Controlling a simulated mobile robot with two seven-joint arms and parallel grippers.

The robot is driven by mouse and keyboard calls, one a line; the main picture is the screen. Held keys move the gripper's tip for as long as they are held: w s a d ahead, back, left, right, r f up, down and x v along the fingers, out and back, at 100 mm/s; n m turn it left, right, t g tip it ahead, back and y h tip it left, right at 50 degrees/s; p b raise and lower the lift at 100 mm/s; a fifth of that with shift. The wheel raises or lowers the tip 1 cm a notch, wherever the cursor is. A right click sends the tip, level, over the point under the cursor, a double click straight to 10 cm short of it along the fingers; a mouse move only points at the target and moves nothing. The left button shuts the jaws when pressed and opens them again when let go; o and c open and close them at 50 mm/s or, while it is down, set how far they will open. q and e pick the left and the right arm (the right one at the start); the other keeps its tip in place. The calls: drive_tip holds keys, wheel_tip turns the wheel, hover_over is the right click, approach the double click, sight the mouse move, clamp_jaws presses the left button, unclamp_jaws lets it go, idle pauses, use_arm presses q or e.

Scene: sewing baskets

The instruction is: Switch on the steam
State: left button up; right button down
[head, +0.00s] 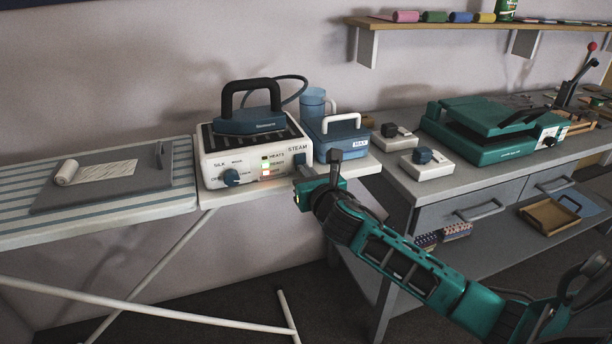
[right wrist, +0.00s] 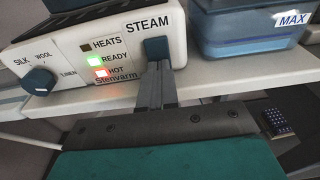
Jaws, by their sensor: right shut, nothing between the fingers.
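The white steam iron station (head: 225,172) stands on the end of the ironing board, with a blue iron (head: 250,122) resting on top. Its blue STEAM switch (head: 305,157) is at the right of the front panel and also shows in the right wrist view (right wrist: 157,48). My right gripper (head: 335,160) is shut and empty in front of the panel's right end. In the right wrist view its fingertips (right wrist: 157,68) overlap the switch's lower edge; I cannot tell whether they touch. READY glows green (right wrist: 94,60), HOT glows red (right wrist: 100,73), HEATS (right wrist: 86,48) is dark. My left gripper is not in view.
A blue dial (head: 231,178) is at the panel's left. A blue water tank (head: 338,135) marked MAX stands close on the right. Small switch boxes (head: 428,164) and a teal press (head: 480,150) are on the grey bench. A hose (head: 300,82) arches behind the iron.

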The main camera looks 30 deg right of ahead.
idle(0.3)
drive_tip(key=t+b, duration=0.1)
drive_tip(key=b, duration=0.1)
drive_tip(key=t+b, duration=0.1)
drive_tip(key=b, duration=0.2)
drive_tip(key=shift+w+d+h, duration=0.25)
drive_tip(key=shift+w+h, duration=0.1)
drive_tip(key=shift+h, duration=0.05)
